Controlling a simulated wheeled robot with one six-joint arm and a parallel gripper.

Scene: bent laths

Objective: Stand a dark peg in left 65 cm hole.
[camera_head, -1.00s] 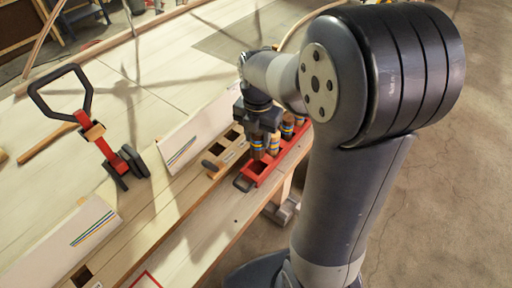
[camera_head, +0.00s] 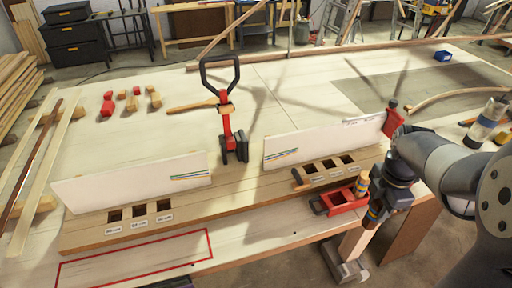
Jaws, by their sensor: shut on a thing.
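My gripper (camera_head: 381,196) is at the right, just right of the red tray (camera_head: 328,206), and points down. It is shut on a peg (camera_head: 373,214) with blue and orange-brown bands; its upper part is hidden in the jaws. The left board has a row of three square holes with small labels in front of a white panel. The middle left hole (camera_head: 140,210), whose label seems to read 65 cm, is dark and empty. Another peg (camera_head: 362,185), tan, stands at the tray's right end.
White panels (camera_head: 135,181) rise behind both hole rows. A red and black clamp (camera_head: 229,125) stands between the panels. A red outlined rectangle (camera_head: 135,262) marks the front left bench.

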